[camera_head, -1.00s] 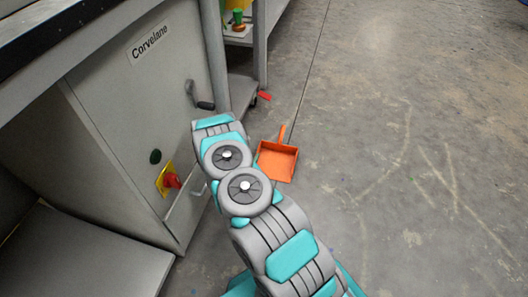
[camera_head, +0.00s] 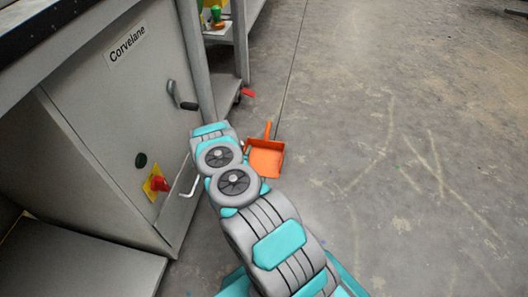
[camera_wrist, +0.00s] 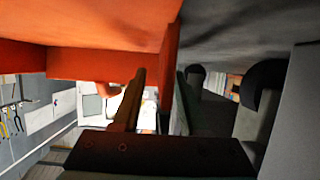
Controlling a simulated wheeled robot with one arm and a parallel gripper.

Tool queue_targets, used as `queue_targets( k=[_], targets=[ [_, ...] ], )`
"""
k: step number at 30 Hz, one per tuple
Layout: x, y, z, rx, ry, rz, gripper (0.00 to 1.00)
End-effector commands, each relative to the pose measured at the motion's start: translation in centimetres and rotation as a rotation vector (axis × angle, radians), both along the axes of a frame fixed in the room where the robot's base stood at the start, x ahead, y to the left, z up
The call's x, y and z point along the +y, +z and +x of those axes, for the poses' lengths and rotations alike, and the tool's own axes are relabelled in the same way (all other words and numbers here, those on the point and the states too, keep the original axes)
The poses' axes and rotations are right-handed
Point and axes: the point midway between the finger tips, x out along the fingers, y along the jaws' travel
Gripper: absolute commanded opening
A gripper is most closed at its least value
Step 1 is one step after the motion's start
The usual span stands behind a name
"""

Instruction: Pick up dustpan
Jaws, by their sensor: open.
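The orange dustpan (camera_head: 265,161) lies on the concrete floor just right of my arm, its handle pointing away toward the bench. In the wrist view the dustpan (camera_wrist: 90,25) is very close and fills the upper left. My gripper (camera_wrist: 161,80) is open in the wrist view. An orange edge of the dustpan shows between its two fingers; whether either finger touches it I cannot tell.
A grey cabinet (camera_head: 120,110) with a crank handle (camera_head: 182,97) and a red knob (camera_head: 159,184) stands close on the left. A small red item (camera_head: 247,92) lies by the bench leg. The floor (camera_head: 400,150) to the right is clear.

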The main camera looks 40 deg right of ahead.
Motion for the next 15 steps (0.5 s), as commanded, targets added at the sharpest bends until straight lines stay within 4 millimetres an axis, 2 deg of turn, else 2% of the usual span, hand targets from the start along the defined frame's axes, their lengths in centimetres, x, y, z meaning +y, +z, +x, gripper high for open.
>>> queue_targets(
  k=[4, 15],
  targets=[
    [0.03, 0.04, 0.0, 0.0, 0.0, 0.0, 0.41],
    [0.03, 0.06, 0.0, -0.001, 0.0, 0.001, 0.0]
  ],
)
